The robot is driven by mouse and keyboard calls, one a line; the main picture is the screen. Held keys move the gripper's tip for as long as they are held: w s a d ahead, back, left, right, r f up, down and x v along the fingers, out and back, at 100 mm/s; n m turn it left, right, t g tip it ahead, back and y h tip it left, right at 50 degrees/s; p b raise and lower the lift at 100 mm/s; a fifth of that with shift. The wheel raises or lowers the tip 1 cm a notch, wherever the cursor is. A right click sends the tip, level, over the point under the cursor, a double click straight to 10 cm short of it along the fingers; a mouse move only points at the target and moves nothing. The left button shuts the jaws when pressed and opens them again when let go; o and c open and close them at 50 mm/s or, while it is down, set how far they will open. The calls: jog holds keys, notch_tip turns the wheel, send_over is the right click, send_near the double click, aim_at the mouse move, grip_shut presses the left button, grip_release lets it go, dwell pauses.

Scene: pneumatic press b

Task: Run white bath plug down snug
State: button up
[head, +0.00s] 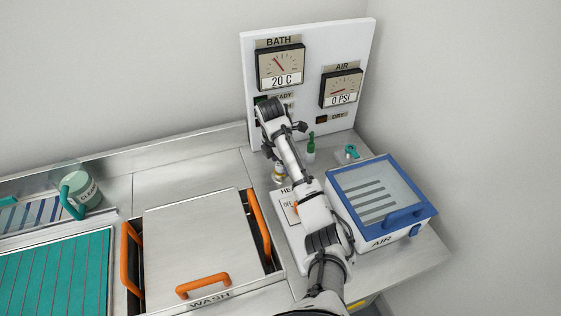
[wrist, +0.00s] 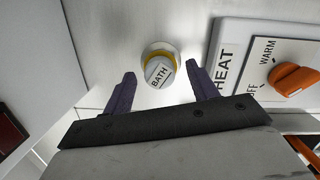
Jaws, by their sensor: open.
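The white bath plug (wrist: 159,72) is a round white cap marked BATH, with a yellow band showing beneath it, in the wrist view. In the head view the plug (head: 279,177) stands on the steel counter just left of my arm, partly hidden by it. My gripper (wrist: 162,77) is open, its two dark fingers on either side of the plug, with clear space between each finger and the cap. I cannot tell how far the fingers are above the counter. In the head view my arm hides most of the gripper.
The heat panel (wrist: 237,45) with its orange knob (wrist: 295,79) lies close to the right finger.

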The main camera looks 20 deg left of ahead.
notch_tip(320, 180, up, 12)
jog(key=s+a, duration=0.1)
jog(key=shift+s, duration=0.15)
dwell(0.5)
jog(key=shift+a+f, duration=0.1)
jog(key=shift+f, duration=0.05)
dwell(0.6)
